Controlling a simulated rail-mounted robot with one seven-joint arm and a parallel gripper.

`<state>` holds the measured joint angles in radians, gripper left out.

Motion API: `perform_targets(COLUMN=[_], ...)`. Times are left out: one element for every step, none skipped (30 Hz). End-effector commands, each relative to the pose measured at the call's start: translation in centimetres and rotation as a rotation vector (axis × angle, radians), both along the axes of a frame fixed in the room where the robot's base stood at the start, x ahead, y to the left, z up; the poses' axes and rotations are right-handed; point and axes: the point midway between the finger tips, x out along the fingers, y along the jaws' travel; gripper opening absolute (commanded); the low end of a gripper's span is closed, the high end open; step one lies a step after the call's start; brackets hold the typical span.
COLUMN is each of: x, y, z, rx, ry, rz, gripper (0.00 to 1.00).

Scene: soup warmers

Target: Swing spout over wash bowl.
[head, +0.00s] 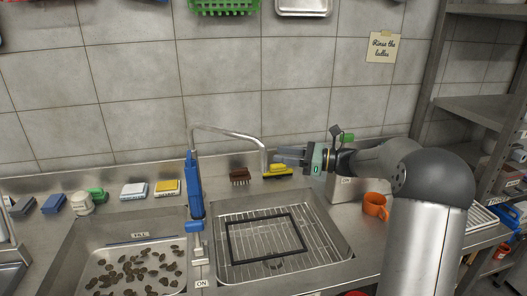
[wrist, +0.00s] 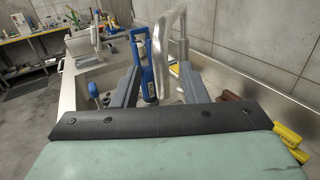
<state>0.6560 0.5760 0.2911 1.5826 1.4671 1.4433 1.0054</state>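The metal spout (head: 235,134) rises from a blue faucet body (head: 195,185) between two sink bowls and arcs right, its down-turned end over the back of the right bowl (head: 342,240). That bowl holds a wire rack and a dark square frame. The left bowl (head: 70,255) is labelled FILL and holds many dark pieces. I see no label reading wash. My gripper (head: 277,157) points left, just right of the spout's end. In the wrist view its fingers are open, and the spout (wrist: 163,50) appears between them; contact cannot be told.
An orange mug (head: 375,206) stands right of the bowl. The tiled wall is close behind.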

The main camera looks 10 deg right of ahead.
Motion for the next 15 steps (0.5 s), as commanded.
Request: perform_targets(x=[0.5, 0.7, 1.1, 1.3, 1.5, 1.8, 2.0, 2.2, 2.4, 2.5, 2.6, 2.7, 2.8, 2.8, 2.8], y=[1.2, 1.7, 2.4, 2.9, 3.3, 3.8, 4.2, 4.5, 4.9, 5.1, 5.2, 5.5, 5.6, 5.7, 5.8], z=[0.1, 0.1, 0.1, 0.1, 0.1, 0.1, 0.0, 0.0, 0.0, 0.0, 0.0, 0.0, 0.0, 0.0, 0.0], rx=[0.000, 0.000, -0.001, 0.000, 0.000, 0.000, 0.000, 0.000, -0.001, -0.001, -0.001, -0.001, -0.001, -0.001, -0.001], ry=[0.001, 0.000, 0.000, 0.000, 0.000, 0.000, 0.000, 0.000, 0.000, 0.000, 0.000, 0.000, 0.000, 0.000, 0.000], rz=[0.004, 0.004, 0.004, 0.004, 0.004, 0.002, 0.003, 0.003, 0.003, 0.002, 0.001, 0.001, 0.001, 0.001, 0.001], gripper=[0.39, 0.39, 0.39, 0.39, 0.39, 0.39, 0.39, 0.39, 0.39, 0.39, 0.39, 0.39, 0.39, 0.39, 0.39])
